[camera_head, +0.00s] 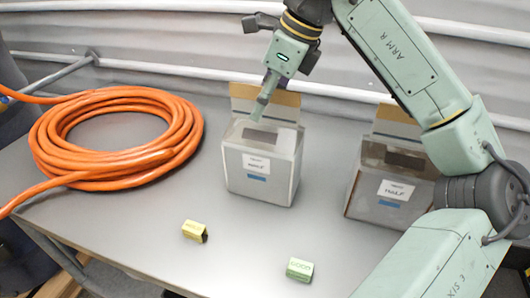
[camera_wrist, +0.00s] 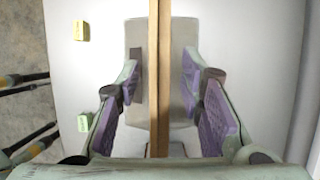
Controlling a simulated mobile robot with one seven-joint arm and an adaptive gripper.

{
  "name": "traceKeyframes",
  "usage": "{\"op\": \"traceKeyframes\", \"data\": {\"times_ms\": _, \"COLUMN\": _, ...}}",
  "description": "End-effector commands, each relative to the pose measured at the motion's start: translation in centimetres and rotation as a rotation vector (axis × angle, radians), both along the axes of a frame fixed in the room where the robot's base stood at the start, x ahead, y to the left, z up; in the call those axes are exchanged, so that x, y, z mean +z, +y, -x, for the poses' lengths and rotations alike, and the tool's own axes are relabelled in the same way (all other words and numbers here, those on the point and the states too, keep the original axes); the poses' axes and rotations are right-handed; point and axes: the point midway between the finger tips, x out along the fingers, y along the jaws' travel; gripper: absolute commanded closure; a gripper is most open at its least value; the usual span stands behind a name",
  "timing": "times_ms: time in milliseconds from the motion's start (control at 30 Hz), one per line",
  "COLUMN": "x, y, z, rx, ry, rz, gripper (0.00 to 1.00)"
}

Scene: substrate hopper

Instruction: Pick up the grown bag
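Two grey box-shaped bags stand upright on the table, each with a tan top flap, a white label and a blue strip. The left bag (camera_head: 262,187) is near the middle; the right bag (camera_head: 378,211) is partly hidden by my arm. Their label print is too small to read surely, so I cannot tell which is the grown one. My gripper (camera_head: 259,108) points down at the top of the left bag. In the wrist view my gripper (camera_wrist: 160,75) is open, its purple pads apart on either side of the upright flap (camera_wrist: 153,45), seen edge-on.
A coiled orange hose (camera_head: 115,140) lies at the table's left. A yellow tag (camera_head: 194,231) and a green tag (camera_head: 299,269) stand near the front; both show in the wrist view. A corrugated wall with a pipe runs behind. The table's front centre is mostly clear.

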Motion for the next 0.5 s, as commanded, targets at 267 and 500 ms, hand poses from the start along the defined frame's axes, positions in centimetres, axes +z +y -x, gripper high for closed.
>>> {"op": "traceKeyframes", "data": {"times_ms": 267, "x": -0.26, "y": -0.01, "z": -0.01, "rx": 0.0, "ry": 0.0, "rz": 0.0, "gripper": 0.65}}
{"op": "traceKeyframes", "data": {"times_ms": 500, "x": -0.49, "y": -0.01, "z": -0.01, "rx": 0.0, "ry": 0.0, "rz": 0.0, "gripper": 0.65}}
